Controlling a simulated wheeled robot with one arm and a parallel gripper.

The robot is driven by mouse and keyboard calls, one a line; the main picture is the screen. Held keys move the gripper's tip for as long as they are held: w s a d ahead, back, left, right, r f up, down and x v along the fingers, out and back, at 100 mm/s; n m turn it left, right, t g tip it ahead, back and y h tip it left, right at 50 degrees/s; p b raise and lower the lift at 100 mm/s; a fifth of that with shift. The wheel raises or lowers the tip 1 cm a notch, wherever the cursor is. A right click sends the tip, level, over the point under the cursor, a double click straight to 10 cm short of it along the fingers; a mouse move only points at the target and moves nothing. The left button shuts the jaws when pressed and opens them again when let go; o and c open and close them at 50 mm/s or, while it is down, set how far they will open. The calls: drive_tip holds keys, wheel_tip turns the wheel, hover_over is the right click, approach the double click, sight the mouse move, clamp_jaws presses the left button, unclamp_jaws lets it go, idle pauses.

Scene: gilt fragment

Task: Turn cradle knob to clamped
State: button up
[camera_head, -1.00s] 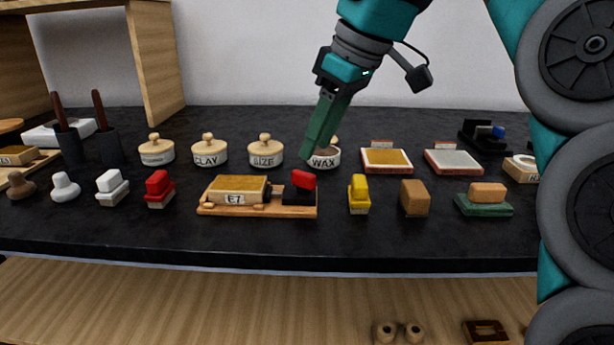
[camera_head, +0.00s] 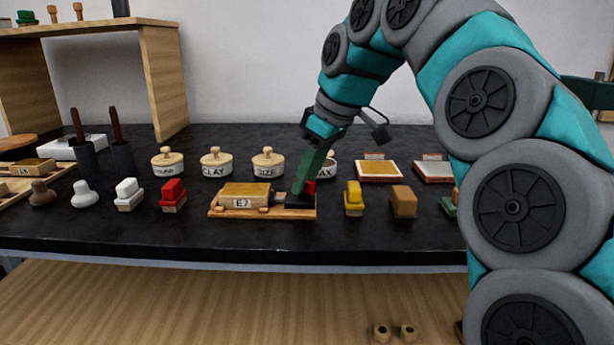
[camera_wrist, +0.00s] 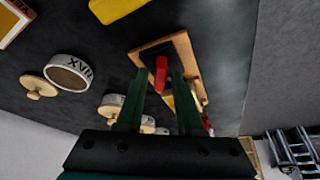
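The wooden cradle (camera_head: 236,213) stands on the black worktop. It holds a gilt-topped block labelled E7 (camera_head: 240,203) on its left part. The red cradle knob (camera_head: 310,187) sits on a black base at the cradle's right end, partly hidden by my gripper (camera_head: 298,188). In the wrist view the red knob (camera_wrist: 161,75) shows between the two green fingertips of my gripper (camera_wrist: 160,74), with a gap on each side. The fingers are open and reach down around the knob. I cannot tell whether either finger touches it.
Lidded pots stand behind the cradle, including the SIZE pot (camera_head: 267,163). A red block (camera_head: 173,195) stands to its left. A yellow block (camera_head: 353,198) and a brown block (camera_head: 403,201) stand close to its right. The worktop in front is clear.

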clamp_jaws()
idle(0.3)
drive_tip(key=shift+n+g, duration=0.6)
drive_tip(key=shift+n, duration=0.9)
drive_tip(key=shift+o, duration=1.2)
unclamp_jaws()
